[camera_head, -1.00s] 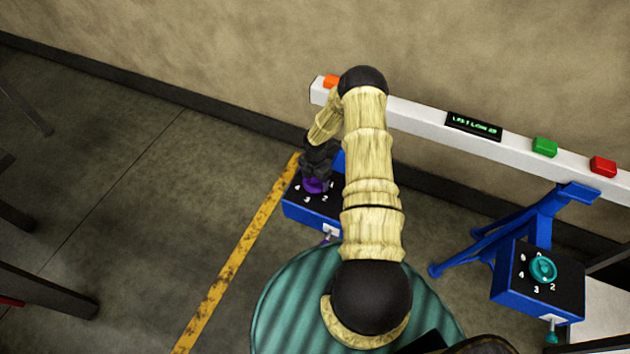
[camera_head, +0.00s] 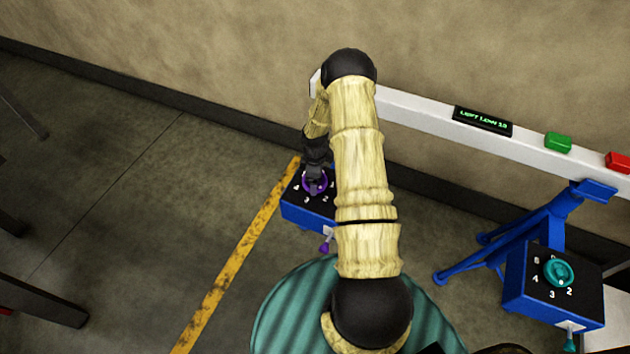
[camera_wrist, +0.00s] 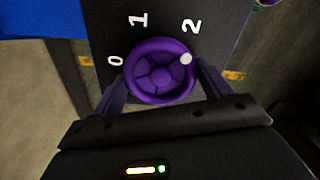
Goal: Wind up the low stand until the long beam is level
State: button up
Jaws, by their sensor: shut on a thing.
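The long white beam (camera_head: 420,110) runs along the wall. Its display (camera_head: 483,121) reads "LEFT LOW" with a number that looks like 10. The left stand's blue box (camera_head: 308,212) has a black numbered top and a purple dial. My gripper (camera_head: 315,180) is at this dial. In the wrist view the purple dial (camera_wrist: 160,72) sits between my fingers, which are shut on its rim. Its white dot points near the 2. The right stand (camera_head: 553,285) has a blue box with a teal dial (camera_head: 559,272). My arm hides the beam's left part and much of the left stand.
A green block (camera_head: 558,142) and a red block (camera_head: 618,162) sit on the beam. A purple lever (camera_head: 325,246) is on the left box's front. A yellow floor line (camera_head: 240,255) runs left of the left stand. The floor further left is mostly clear.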

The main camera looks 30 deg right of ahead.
jog(key=m+b, duration=0.2)
jog(key=m, duration=0.3)
jog(key=shift+w+a+m+b, duration=0.1)
jog(key=shift+m+b, duration=0.2)
jog(key=m+b, duration=0.1)
jog(key=m, duration=0.3)
jog(key=shift+r+m+b, duration=0.1)
jog(key=shift+m+b, duration=0.25)
jog(key=shift+m, duration=0.05)
jog(key=o, duration=1)
notch_tip(320, 180, up, 17)
jog(key=b, duration=0.2)
jog(key=shift+r, duration=0.2)
